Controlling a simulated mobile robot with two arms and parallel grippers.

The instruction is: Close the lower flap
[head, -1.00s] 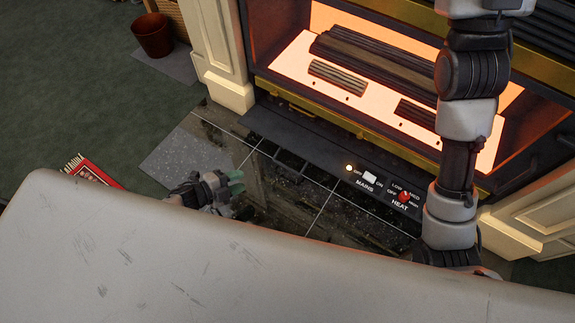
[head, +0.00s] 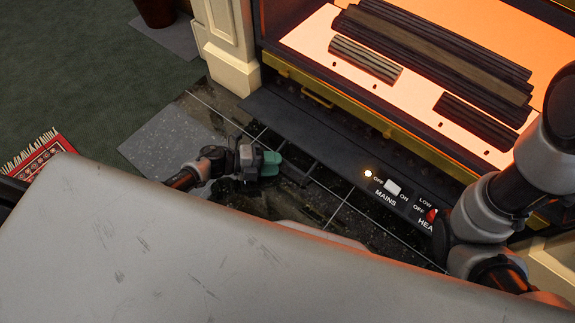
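The lower flap appears to be the long dark panel (head: 325,138) below the glowing fire, swung down and lying outward over the hearth. A thin dark bracket (head: 297,172), perhaps its handle, shows at its front edge. Beside the panel's right part are a white MAINS switch (head: 392,187) and a red HEAT knob (head: 431,215). My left gripper (head: 270,163), with green fingertips, is low over the hearth, just left of the bracket. Whether it touches anything is unclear, and its finger gap cannot be made out. My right arm comes down at the right; its gripper is hidden.
A brass strip with a small handle (head: 318,98) runs under the fire bed. Dark logs (head: 430,55) lie on the bed. A cream pillar (head: 232,55) stands left of the fireplace. A red patterned item (head: 40,152) lies on the green carpet (head: 80,70) at left.

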